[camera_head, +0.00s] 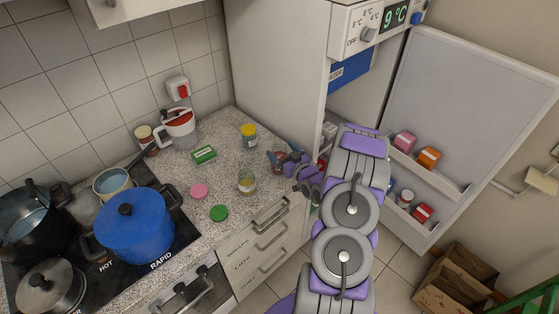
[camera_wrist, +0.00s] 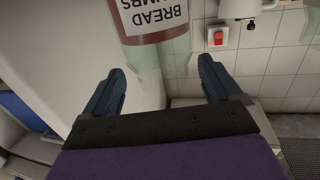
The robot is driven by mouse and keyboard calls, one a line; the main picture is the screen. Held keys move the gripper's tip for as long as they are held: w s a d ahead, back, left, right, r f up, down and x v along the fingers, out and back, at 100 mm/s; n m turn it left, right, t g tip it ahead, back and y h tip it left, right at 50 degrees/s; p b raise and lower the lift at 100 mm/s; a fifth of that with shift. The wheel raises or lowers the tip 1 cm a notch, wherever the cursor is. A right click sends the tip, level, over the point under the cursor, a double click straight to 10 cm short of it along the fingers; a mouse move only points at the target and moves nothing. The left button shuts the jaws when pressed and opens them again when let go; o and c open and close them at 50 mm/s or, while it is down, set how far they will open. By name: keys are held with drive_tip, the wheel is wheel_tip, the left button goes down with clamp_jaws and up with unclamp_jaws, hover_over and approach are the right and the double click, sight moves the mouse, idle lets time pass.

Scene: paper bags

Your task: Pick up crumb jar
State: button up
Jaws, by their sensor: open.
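The crumb jar is a glass jar with a red and white label reading BREAD CRUMBS, upside down in the wrist view (camera_wrist: 154,22). It stands just beyond my gripper's fingertips, in line with the gap between them. My gripper (camera_wrist: 158,78) is open and empty, with one blue finger on either side of the gap. In the head view, my gripper (camera_head: 281,156) is low over the right end of the counter, and the jar is mostly hidden by it.
On the granite counter (camera_head: 225,165) are a yellow-lidded jar (camera_head: 249,138), an open jar (camera_head: 246,183), a green box (camera_head: 204,154), a pink lid (camera_head: 199,190) and a green lid (camera_head: 219,213). A blue pot (camera_head: 134,229) stands on the stove. The fridge door (camera_head: 462,110) is open at right.

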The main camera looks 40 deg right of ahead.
sight(276, 145)
drive_tip(key=w, duration=0.4)
drive_tip(key=shift+d+f, duration=0.1)
drive_tip(key=shift+d, duration=0.05)
clamp_jaws()
idle(0.7)
